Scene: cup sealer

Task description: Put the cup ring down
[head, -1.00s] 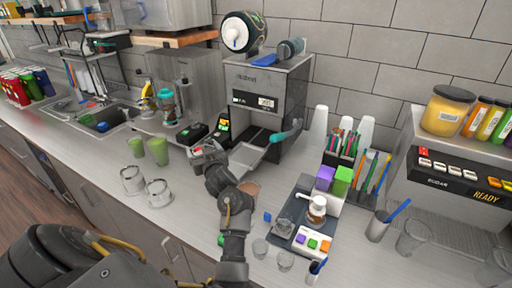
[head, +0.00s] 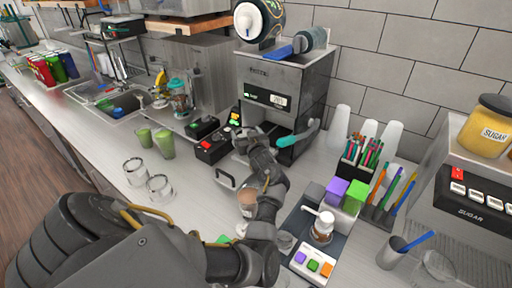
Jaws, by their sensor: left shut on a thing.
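My left gripper (head: 246,138) is at the front of the grey cup sealer (head: 285,92), close to its opening and the teal-ended lever (head: 300,134). It is shut on the cup ring, which is mostly hidden behind my own fingers and wrist. A pale, dark-edged piece (head: 227,179) shows at the lower left of the gripper; I cannot tell whether it is part of the ring or of the sealer's tray. A cup with brown content (head: 247,198) stands below, partly hidden by my arm. My right gripper is not in view.
Two clear glasses (head: 159,187) and two green cups (head: 164,146) stand on the counter at left. A dark red-buttoned box (head: 212,148) is just left of the gripper.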

